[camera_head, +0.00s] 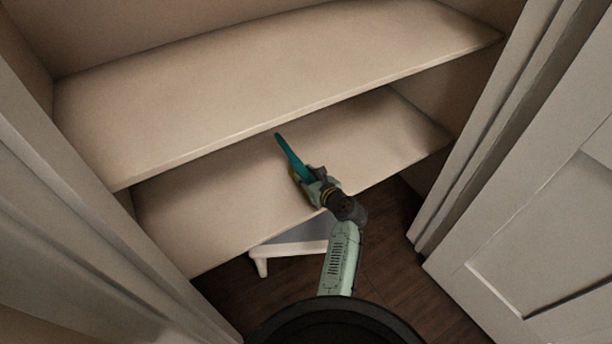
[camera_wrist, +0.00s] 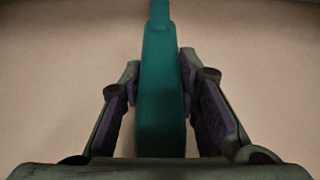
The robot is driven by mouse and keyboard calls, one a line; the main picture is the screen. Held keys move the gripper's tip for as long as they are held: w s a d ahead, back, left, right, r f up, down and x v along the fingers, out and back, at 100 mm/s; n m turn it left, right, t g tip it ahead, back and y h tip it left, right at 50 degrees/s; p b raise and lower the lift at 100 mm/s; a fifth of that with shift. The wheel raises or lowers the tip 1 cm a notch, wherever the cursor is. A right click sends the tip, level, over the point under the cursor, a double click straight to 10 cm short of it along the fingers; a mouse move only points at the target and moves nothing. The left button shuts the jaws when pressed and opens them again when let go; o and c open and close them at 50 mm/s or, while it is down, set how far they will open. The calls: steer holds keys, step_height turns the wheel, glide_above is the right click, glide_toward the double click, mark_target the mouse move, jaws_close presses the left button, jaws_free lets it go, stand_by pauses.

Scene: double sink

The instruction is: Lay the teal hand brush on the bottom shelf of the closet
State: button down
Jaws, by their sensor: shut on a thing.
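The teal hand brush (camera_head: 289,153) is in my gripper (camera_head: 312,178), with its far end pointing away to the upper left in the head view. In the wrist view the brush (camera_wrist: 161,90) runs straight away between the two fingers of my gripper (camera_wrist: 160,95), which are shut on its sides. The bottom shelf (camera_head: 225,200) of the closet is a beige board, and the brush and gripper show over it. I cannot tell whether the brush touches the shelf. Its underside is hidden.
An upper shelf (camera_head: 270,80) spans the closet above the bottom one. White door panels stand at the left (camera_head: 70,220) and right (camera_head: 540,220). A small white-legged item (camera_head: 290,246) stands on the dark wood floor (camera_head: 400,250) below. The visible bottom shelf is bare.

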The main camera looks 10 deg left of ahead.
steer(key=shift+f, duration=0.35)
steer(key=c, duration=1.6)
jaws_free()
steer(key=shift+s+f, duration=0.1)
steer(key=shift+f, duration=0.05)
steer(key=o, duration=0.4)
steer(key=shift+r, duration=0.4)
steer(key=v, duration=1.2)
steer(key=shift+r, duration=0.4)
